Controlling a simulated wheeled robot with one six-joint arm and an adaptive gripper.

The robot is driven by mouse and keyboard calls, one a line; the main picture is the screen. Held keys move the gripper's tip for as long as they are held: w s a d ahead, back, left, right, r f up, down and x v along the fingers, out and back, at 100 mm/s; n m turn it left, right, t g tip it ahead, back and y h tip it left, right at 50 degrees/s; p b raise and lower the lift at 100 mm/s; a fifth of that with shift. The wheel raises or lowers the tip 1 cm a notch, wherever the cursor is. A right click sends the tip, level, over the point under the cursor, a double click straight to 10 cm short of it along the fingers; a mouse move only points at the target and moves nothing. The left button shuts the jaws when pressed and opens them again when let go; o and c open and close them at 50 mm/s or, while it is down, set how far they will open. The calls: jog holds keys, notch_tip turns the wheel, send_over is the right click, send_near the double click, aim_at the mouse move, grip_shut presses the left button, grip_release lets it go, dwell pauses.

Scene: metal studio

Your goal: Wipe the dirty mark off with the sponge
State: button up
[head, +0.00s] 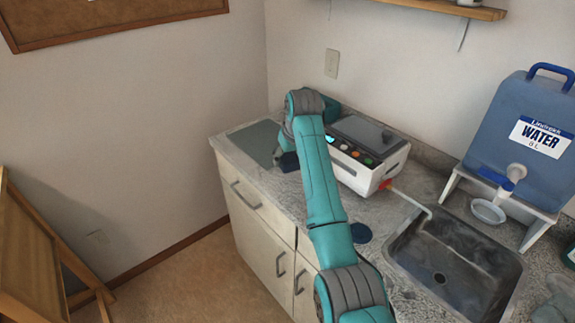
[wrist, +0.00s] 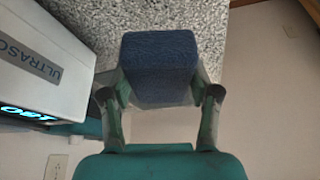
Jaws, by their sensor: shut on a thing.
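My gripper (wrist: 158,92) is shut on a dark blue sponge (wrist: 160,58), with one finger on each side of it. In the wrist view the sponge is in front of speckled grey counter; I cannot tell whether it touches the surface. In the head view the sponge (head: 289,163) shows as a dark block below the end of my arm, near the counter's front edge, beside a flat grey-green panel (head: 257,143). I cannot make out a dirty mark in either view; my arm and the sponge hide part of the counter.
A white ultrasonic machine (head: 357,172) stands right of my gripper, close by in the wrist view (wrist: 40,60). A sink (head: 455,265) and a blue water container (head: 525,130) on a white stand are further right. A dark blue disc (head: 361,233) lies on the counter.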

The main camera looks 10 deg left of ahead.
jog(key=shift+r, duration=1)
